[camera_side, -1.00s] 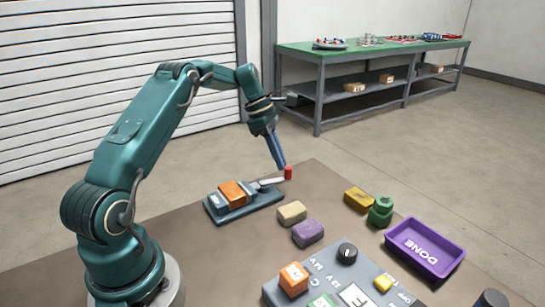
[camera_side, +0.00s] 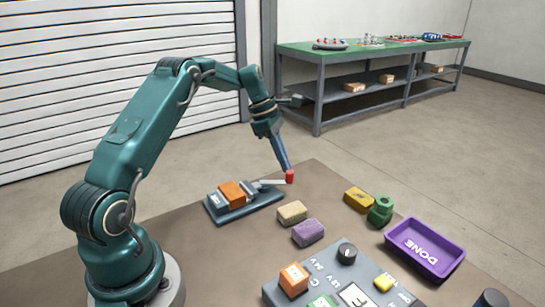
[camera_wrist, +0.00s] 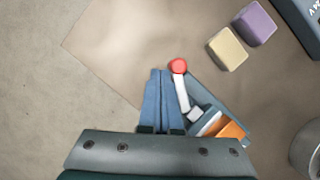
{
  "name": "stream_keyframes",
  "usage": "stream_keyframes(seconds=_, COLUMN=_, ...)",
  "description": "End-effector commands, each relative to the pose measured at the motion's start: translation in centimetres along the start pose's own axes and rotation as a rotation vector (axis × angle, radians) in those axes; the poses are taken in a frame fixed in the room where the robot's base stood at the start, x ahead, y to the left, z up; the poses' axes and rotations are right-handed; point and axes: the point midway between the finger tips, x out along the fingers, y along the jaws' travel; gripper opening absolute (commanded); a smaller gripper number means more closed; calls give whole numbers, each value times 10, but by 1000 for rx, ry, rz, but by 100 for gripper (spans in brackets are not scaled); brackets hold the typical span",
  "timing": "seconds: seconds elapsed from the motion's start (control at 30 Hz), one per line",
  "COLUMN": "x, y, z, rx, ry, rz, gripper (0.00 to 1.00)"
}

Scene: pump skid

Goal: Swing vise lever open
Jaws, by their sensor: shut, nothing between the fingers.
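The vise (camera_side: 243,207) is a grey-blue base on the table, holding an orange block (camera_side: 232,193). Its pale lever (camera_side: 270,182) points right and ends in a red knob (camera_side: 290,176). My gripper (camera_side: 287,167) is shut and empty, pointing down, with its tips right at the knob. In the wrist view the blue fingers (camera_wrist: 161,75) lie together just left of the red knob (camera_wrist: 178,66) and the white lever (camera_wrist: 182,96). I cannot tell whether the fingers touch the knob.
A beige block (camera_side: 292,212) and a purple block (camera_side: 308,232) lie right of the vise. Further right are a yellow block (camera_side: 358,199), a green part (camera_side: 380,210), a purple DONE tray (camera_side: 426,246) and a control panel (camera_side: 340,282). The table's far edge is close behind the knob.

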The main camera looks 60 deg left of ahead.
Motion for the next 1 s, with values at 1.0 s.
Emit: stream_keyframes(seconds=1.0, x=-53, y=-1, z=8, rx=20, ry=0, rz=4, gripper=0)
